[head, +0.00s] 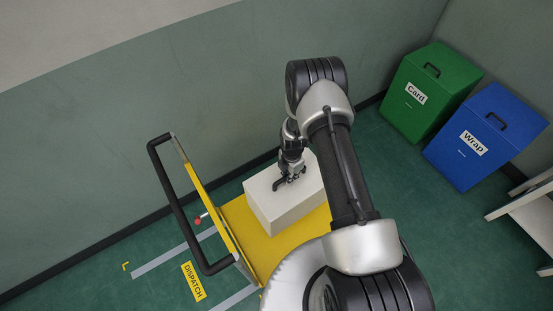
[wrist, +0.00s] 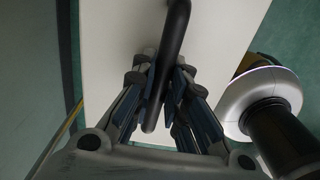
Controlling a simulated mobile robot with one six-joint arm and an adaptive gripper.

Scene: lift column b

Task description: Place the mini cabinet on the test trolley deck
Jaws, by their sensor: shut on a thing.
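The mini cabinet (head: 285,207) is a plain white box in the middle of the head view. It is over the yellow trolley deck (head: 246,222), and I cannot tell whether its underside touches the deck. In the wrist view its white top (wrist: 112,45) fills much of the picture, with a black bar handle (wrist: 172,62) on it. My gripper (head: 288,180) is at the cabinet's top. In the wrist view my gripper (wrist: 163,92) is shut on the bar handle. My arm hides the right part of the deck.
The trolley's black push handle (head: 172,205) rises at the deck's left, beside a red knob (head: 197,221). A wall runs behind. A green Card bin (head: 432,92) and a blue Wrap bin (head: 485,137) stand right. A yellow DISPATCH label (head: 193,281) marks the floor.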

